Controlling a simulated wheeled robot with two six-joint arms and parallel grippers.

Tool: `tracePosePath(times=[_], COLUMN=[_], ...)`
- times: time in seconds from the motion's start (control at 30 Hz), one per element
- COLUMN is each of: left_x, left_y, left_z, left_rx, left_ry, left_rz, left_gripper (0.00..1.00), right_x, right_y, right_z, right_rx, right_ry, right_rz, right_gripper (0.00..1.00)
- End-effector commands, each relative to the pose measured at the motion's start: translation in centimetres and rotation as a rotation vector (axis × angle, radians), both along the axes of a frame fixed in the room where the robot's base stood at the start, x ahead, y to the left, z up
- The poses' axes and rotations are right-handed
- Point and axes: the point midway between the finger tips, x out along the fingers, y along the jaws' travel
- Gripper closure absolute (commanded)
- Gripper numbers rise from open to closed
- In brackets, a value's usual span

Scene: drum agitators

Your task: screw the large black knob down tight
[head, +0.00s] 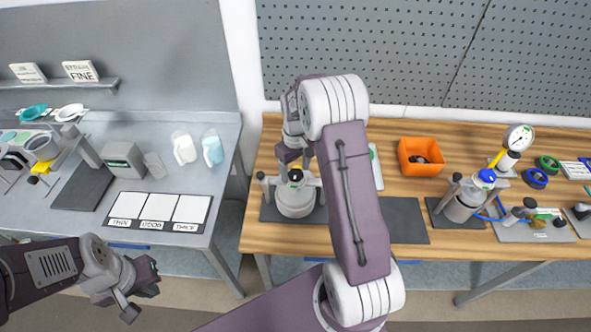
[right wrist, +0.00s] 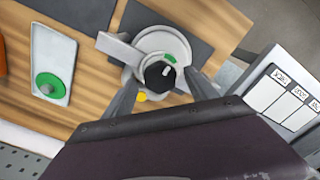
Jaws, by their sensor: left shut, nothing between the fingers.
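The large black knob (right wrist: 160,75) has a white mark and sits on top of a pale round vessel (right wrist: 170,47). A green arc shows beside the knob. In the head view the knob (head: 296,175) is small and partly covered by my right gripper (head: 291,160), which is above the vessel (head: 296,202). In the right wrist view my right gripper (right wrist: 160,84) has its fingers apart, one on each side of the knob, with gaps visible. My left gripper (head: 140,290) is shut and empty, low at the left, far from the knob.
The vessel stands on a dark mat on the wooden bench (head: 415,262). A grey table (head: 190,235) is at left.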

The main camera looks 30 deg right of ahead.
Motion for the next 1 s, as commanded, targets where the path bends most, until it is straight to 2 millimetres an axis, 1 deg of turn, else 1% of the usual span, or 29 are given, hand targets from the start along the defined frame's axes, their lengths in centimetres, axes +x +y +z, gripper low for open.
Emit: tracePosePath(times=[0.17,0.23,0.27,0.5,0.63,0.77,1.0], left_x=[0.0,0.0,0.0,0.0,0.0,0.0,0.0], left_y=[0.0,0.0,0.0,0.0,0.0,0.0,0.0], left_z=[-0.1,-0.4,-0.6,-1.7,-1.9,-1.9,-1.9], left_rx=[0.000,0.000,0.000,0.000,0.000,0.000,0.000], left_ry=[0.000,0.000,0.000,0.000,0.000,0.000,0.000], left_rz=[0.000,0.000,0.000,0.000,0.000,0.000,0.000], left_gripper=[1.00,1.00,1.00,1.00,1.00,1.00,1.00], right_x=[-0.1,0.0,0.0,0.0,-0.1,-0.1,-0.1], right_y=[0.0,0.0,0.0,0.0,0.0,0.1,0.1], right_z=[0.0,0.7,1.1,6.5,8.4,9.0,9.1], right_rx=[0.001,0.000,0.000,-0.001,-0.001,0.000,0.000], right_ry=[0.002,0.000,-0.001,-0.003,-0.002,0.001,0.001], right_rz=[0.000,0.000,0.000,0.000,0.000,0.000,0.000], right_gripper=[0.33,0.33,0.33,0.33,0.33,0.33,0.33])
